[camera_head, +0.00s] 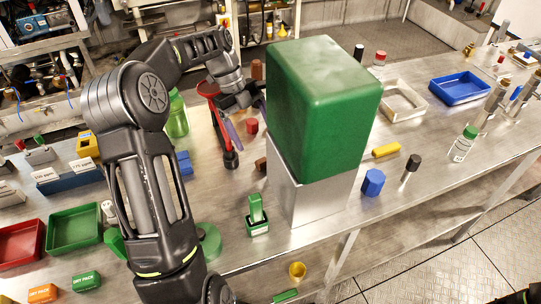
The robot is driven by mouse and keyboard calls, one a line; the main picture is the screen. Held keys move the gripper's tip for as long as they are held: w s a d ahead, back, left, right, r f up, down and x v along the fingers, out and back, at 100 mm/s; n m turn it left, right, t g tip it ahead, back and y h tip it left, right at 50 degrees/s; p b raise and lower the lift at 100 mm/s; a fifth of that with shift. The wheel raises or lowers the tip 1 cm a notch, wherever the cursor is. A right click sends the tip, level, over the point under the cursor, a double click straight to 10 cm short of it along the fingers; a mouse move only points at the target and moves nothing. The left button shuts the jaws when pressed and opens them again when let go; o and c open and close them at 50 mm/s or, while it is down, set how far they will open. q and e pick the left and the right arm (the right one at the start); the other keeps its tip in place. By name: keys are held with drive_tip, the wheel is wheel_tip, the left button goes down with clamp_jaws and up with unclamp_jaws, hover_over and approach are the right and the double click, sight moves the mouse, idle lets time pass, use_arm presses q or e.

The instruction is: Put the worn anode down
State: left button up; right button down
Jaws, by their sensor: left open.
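My left arm comes in from the left, and its gripper (243,101) is open over the middle of the bench, close to the left side of the big green block. The block hides part of the space by the fingertips. A red-headed tool (209,90) with a dark foot stands just left of the gripper, and a purple piece (234,134) is below the fingers. I cannot pick out the worn anode for certain. My right gripper is not in view.
The tall green block (322,105) on a metal box (308,196) fills the middle of the metal bench. A red tray (20,245) and green tray (75,231) lie at left, a white tray (421,96) and blue tray (459,88) at right.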

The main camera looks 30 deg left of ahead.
sight(264, 158)
use_arm(q)
drive_tip(key=shift+x, duration=1.25)
drive_tip(key=shift+s+d, duration=0.1)
drive_tip(key=shift+d+f+p, duration=0.3)
drive_tip(key=shift+f+p, duration=0.2)
drive_tip(key=shift+p, duration=0.1)
drive_tip(key=p+x, duration=0.1)
drive_tip(key=x, duration=0.3)
drive_tip(key=c, duration=1.6)
